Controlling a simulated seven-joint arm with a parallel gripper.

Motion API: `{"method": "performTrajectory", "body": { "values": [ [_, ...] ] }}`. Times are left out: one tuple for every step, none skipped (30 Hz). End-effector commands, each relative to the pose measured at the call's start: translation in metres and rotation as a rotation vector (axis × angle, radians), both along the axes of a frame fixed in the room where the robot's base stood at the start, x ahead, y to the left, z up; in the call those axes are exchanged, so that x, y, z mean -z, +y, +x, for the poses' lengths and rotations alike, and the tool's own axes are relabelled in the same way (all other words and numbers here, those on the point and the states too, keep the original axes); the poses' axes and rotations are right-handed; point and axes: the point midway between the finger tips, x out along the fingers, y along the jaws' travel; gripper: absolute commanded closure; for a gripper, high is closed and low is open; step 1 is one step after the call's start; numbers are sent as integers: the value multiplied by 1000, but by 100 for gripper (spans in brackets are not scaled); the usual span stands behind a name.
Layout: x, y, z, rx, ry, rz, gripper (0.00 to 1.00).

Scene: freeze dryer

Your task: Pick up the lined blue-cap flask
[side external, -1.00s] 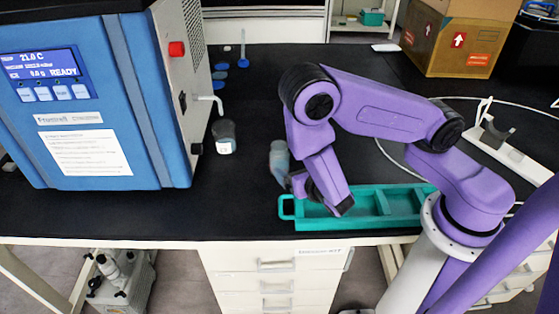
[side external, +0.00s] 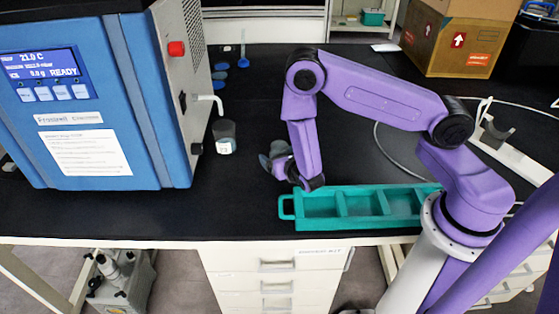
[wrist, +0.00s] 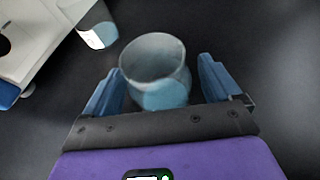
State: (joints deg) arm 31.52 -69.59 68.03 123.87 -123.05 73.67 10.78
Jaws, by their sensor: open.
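A grey translucent flask (wrist: 155,72) with a pale blue patch on its near side stands open-topped between my fingers in the wrist view. In the side view this flask (side external: 279,149) is partly hidden by my gripper (side external: 272,166). My gripper (wrist: 158,82) is open, one blue finger on each side of the flask, with visible gaps. A second flask (side external: 223,131), dark with a pale blue-white label, stands beside the blue machine. It also shows at the top left of the wrist view (wrist: 94,25). I cannot tell which flask is the lined one.
The teal tray (side external: 287,207) with compartments lies at the table's front edge, close to my gripper. The black tabletop (side external: 255,110) behind the near flask is clear.

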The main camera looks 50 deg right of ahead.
Motion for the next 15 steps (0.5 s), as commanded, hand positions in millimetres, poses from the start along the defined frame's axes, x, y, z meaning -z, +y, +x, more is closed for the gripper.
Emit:
{"method": "performTrajectory", "body": {
  "values": [
    [0,0,1,0,0,0,9],
    [0,0,1,0,0,-1,9],
    [0,0,1,0,0,-1,9],
    [0,0,1,0,0,-1,9],
    [0,0,1,0,0,-1,9],
    [0,0,1,0,0,-1,9],
    [0,0,1,0,0,0,19],
    [0,0,1,0,0,0,29],
    [0,0,0,0,0,0,42],
    [0,0,0,0,0,0,52],
    [0,0,0,0,0,0,61],
    [0,0,0,0,0,0,71],
    [0,0,0,0,0,0,71],
    [0,0,1,0,-1,0,71],
    [0,0,1,0,-1,0,71]
  ]
}}
